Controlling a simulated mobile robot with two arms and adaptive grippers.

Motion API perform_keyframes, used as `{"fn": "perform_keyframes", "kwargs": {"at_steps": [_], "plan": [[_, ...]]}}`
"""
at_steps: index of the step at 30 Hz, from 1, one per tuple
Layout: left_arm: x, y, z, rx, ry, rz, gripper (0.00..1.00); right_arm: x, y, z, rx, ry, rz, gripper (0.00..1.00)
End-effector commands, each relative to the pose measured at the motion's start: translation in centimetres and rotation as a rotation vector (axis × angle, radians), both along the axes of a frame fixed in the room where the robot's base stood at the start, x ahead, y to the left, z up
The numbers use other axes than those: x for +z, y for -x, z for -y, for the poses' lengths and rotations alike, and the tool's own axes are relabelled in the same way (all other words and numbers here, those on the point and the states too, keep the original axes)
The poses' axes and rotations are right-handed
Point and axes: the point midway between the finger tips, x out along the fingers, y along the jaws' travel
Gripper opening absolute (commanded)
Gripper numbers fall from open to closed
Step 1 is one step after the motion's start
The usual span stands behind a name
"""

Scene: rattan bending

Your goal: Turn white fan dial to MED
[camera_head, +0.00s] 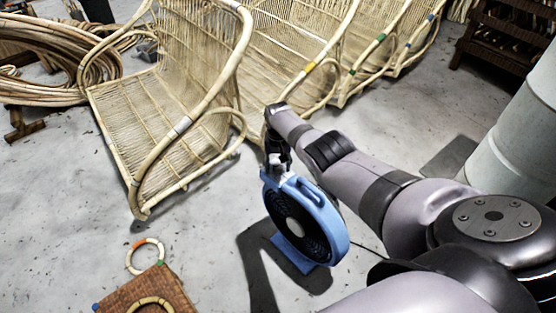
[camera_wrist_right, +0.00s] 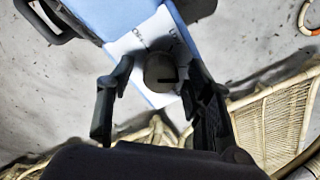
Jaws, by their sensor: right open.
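A blue fan (camera_head: 305,218) with a dark round grille stands on the concrete floor, in front of my right arm. A small white panel (camera_head: 276,166) sits at its upper left. In the right wrist view, a round grey-brown dial (camera_wrist_right: 163,70) sits on the white panel (camera_wrist_right: 125,44), with a short dark mark on it pointing roughly sideways. My right gripper (camera_head: 275,157) is above the panel. In the wrist view its open fingers (camera_wrist_right: 158,72) are on either side of the dial; I cannot tell whether they touch it.
Several rattan chair frames (camera_head: 165,100) stand behind and left of the fan. A coil of rattan (camera_head: 45,60) lies far left. A woven box (camera_head: 150,292) and a ring (camera_head: 145,256) are at the lower left. A pale cylinder (camera_head: 515,130) stands right.

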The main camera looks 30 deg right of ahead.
Motion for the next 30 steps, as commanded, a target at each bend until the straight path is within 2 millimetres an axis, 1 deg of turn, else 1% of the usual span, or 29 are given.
{"fn": "perform_keyframes", "kwargs": {"at_steps": [5,11,16,18,21,25,30], "plan": [[0.0,0.0,0.0,0.0,0.0,0.001,0.0,0.8,-0.1,0.1,0.0,0.0,0.001,0.47],[0.0,0.0,0.0,0.001,0.001,0.002,0.0,2.9,0.0,0.1,0.001,0.002,0.003,0.47],[0.0,0.0,0.0,0.001,0.001,0.002,0.0,6.2,0.0,0.1,0.0,0.002,0.004,0.47],[0.1,0.0,0.0,0.001,0.001,0.002,0.0,7.8,-0.1,0.1,0.001,0.001,0.004,0.47],[0.0,0.0,0.0,0.001,0.001,0.002,0.0,9.6,0.0,0.1,0.001,0.002,0.004,0.47],[0.0,0.0,0.0,0.002,0.001,0.002,0.0,11.1,0.0,0.1,-0.001,0.001,0.002,0.47],[0.0,0.0,0.0,0.002,0.001,0.003,0.0,11.9,0.0,0.0,-0.001,0.0,0.0,0.47]]}}
